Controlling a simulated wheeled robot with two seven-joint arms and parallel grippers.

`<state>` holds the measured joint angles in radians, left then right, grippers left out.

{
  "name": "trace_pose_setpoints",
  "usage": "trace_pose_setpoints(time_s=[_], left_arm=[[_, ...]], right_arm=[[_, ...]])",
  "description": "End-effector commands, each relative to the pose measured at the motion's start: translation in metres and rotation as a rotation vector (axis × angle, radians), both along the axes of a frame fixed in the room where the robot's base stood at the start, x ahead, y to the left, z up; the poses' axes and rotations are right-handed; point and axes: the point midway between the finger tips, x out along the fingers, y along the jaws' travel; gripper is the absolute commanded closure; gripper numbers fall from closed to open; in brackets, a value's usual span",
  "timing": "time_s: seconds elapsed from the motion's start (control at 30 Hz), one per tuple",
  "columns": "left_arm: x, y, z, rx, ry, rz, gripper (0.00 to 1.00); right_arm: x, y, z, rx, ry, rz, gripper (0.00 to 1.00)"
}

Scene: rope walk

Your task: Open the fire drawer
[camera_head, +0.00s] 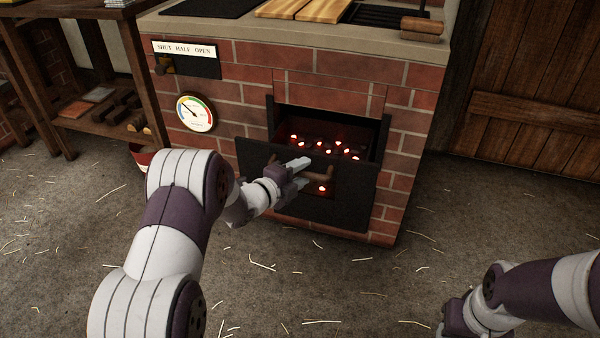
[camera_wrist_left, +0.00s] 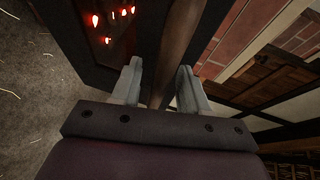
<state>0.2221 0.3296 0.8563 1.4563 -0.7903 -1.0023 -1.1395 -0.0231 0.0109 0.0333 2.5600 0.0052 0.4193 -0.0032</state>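The fire drawer (camera_head: 345,205) is a dark metal box in the brick stove. Its front stands out from the brickwork, and glowing embers show in the gap behind it in the head view. A brown bar handle (camera_head: 326,176) crosses its front. My left gripper (camera_head: 303,172) is at the handle and hides part of it. In the left wrist view the handle (camera_wrist_left: 178,45) runs between the two parted fingers (camera_wrist_left: 158,85), with a gap beside it; contact is hard to judge. My right gripper (camera_head: 455,325) is low at the right, its fingers cut off by the frame.
The brick stove (camera_head: 235,105) has a gauge (camera_head: 195,113) and a "SHUT HALF OPEN" plate (camera_head: 184,49) on its front. A wooden shelf (camera_head: 75,60) stands left and a plank door (camera_head: 530,90) right. The straw-strewn floor (camera_head: 330,275) before the drawer is clear.

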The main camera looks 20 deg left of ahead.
Motion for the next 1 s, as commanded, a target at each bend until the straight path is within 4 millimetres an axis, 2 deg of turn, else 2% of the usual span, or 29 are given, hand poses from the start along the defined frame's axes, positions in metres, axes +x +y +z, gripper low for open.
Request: trace_pose_setpoints(time_s=[0.17, 0.27, 0.5, 0.7, 1.0], left_arm=[[-0.002, 0.001, 0.002, -0.001, 0.0, 0.001, 0.56], [-0.015, 0.008, 0.007, -0.001, 0.003, 0.002, 0.56], [-0.074, 0.035, 0.021, -0.001, 0.003, 0.004, 0.56], [-0.106, 0.05, 0.025, 0.0, 0.0, 0.003, 0.56], [-0.114, 0.052, 0.024, 0.0, 0.0, 0.0, 0.56]], right_arm=[[0.0, 0.0, 0.002, 0.0, 0.0, 0.0, 0.57], [0.0, 0.0, 0.011, 0.0, 0.0, 0.0, 0.57], [0.0, 0.0, 0.038, 0.0, 0.0, 0.0, 0.57], [0.0, 0.0, 0.048, 0.0, 0.0, 0.0, 0.57], [0.0, 0.0, 0.048, 0.0, 0.0, 0.0, 0.57]])
